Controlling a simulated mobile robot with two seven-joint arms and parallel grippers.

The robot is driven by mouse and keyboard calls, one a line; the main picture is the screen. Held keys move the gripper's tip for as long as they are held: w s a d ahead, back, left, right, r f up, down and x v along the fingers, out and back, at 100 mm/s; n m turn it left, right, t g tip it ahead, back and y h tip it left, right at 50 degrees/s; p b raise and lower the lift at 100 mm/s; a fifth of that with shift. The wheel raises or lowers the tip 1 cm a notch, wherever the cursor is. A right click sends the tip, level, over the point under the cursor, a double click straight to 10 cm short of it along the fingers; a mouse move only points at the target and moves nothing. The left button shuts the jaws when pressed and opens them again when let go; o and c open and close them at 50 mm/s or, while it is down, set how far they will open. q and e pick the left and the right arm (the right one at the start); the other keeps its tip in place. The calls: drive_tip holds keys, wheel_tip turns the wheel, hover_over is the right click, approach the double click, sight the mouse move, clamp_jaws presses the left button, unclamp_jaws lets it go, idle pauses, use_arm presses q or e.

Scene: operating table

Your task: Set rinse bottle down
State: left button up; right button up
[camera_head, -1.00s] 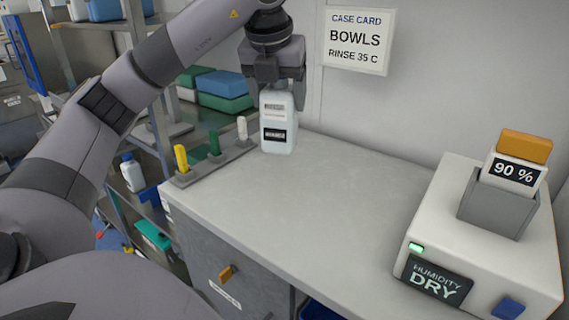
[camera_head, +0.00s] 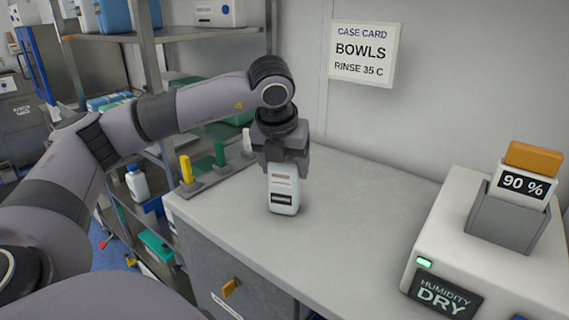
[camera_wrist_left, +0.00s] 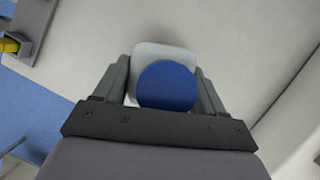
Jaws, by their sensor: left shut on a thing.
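The rinse bottle (camera_head: 284,192) is white with printed labels and stands upright over the left part of the grey counter (camera_head: 350,225). My left gripper (camera_head: 283,164) points down from above and is shut on its top. In the left wrist view the bottle's blue cap (camera_wrist_left: 167,86) sits between the two fingers of the left gripper (camera_wrist_left: 164,92), with the white body below it. The bottle's base looks at or very near the counter top; I cannot tell if it touches. My right gripper is not in view.
A rack with yellow (camera_head: 186,169), green (camera_head: 219,153) and white pegs stands at the counter's left edge. A humidity device (camera_head: 480,235) with a "90 %" card (camera_head: 523,185) fills the right end. The counter between is clear. A "BOWLS RINSE 35 C" card (camera_head: 362,53) hangs on the wall.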

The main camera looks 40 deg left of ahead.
use_arm(q)
drive_tip(key=shift+f, duration=0.15)
drive_tip(key=o, duration=1.5)
drive_tip(key=shift+r, duration=0.35)
drive_tip(key=v, duration=1.1)
drive_tip(key=shift+s+d+r+p, duration=0.1)
drive_tip(key=shift+s+r+p, duration=0.15)
drive_tip(key=shift+r+p, duration=0.05)
